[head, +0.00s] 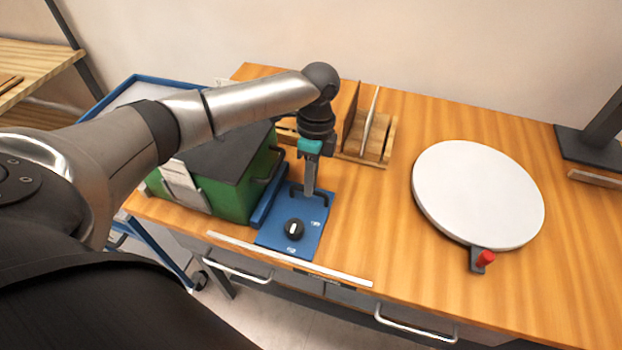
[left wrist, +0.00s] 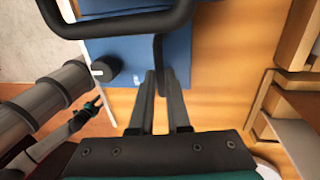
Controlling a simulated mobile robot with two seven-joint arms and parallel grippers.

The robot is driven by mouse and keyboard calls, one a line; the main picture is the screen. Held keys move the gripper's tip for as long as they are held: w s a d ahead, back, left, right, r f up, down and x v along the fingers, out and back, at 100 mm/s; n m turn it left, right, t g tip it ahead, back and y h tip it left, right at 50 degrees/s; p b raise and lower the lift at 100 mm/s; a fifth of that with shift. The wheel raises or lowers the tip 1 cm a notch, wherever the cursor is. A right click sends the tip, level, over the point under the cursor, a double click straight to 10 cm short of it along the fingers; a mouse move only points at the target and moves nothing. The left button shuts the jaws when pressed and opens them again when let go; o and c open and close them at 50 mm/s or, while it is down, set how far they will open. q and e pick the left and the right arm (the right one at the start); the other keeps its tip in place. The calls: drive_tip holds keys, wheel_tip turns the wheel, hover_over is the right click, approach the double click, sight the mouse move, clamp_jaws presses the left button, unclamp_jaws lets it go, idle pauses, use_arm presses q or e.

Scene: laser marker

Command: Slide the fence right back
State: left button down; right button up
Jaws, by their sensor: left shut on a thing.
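A green machine with a dark top (head: 225,150) stands at the left of the bench. A blue plate (head: 275,238) with a black knob (head: 293,229) lies at its right foot; the plate also shows in the left wrist view (left wrist: 180,50). My left gripper (head: 309,190) points down over the plate's back part. In the left wrist view its fingertips (left wrist: 160,80) are shut on a thin dark upright piece (left wrist: 158,48), which looks like the fence. The fingers hide part of it.
A black loop handle (left wrist: 125,27) is close to the fingertips. A wooden rack with upright boards (head: 385,155) stands right behind the gripper. A white round disc (head: 478,195) with a red knob (head: 486,258) is farther right. A metal rule (head: 290,259) lies along the front edge.

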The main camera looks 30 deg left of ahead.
use_arm(q)
drive_tip(key=shift+w+d+r+p, duration=0.1)
drive_tip(key=shift+d+r+p, duration=0.05)
drive_tip(key=shift+d+p, duration=0.15)
drive_tip(key=d+p, duration=0.1)
drive_tip(key=d, duration=0.1)
drive_tip(key=w+d+p, duration=0.1)
drive_tip(key=d, duration=0.2)
drive_tip(key=w+d+p, duration=0.1)
drive_tip(key=d, duration=0.2)
drive_tip(key=shift+d+p, duration=0.25)
drive_tip(key=shift+p, duration=0.05)
drive_tip(key=shift+w+d, duration=0.1)
drive_tip(key=shift+d, duration=0.35)
drive_tip(key=c, duration=1)
unclamp_jaws()
drive_tip(key=shift+d, duration=0.1)
drive_tip(key=shift+o, duration=0.6)
drive_tip(key=shift+a, duration=0.2)
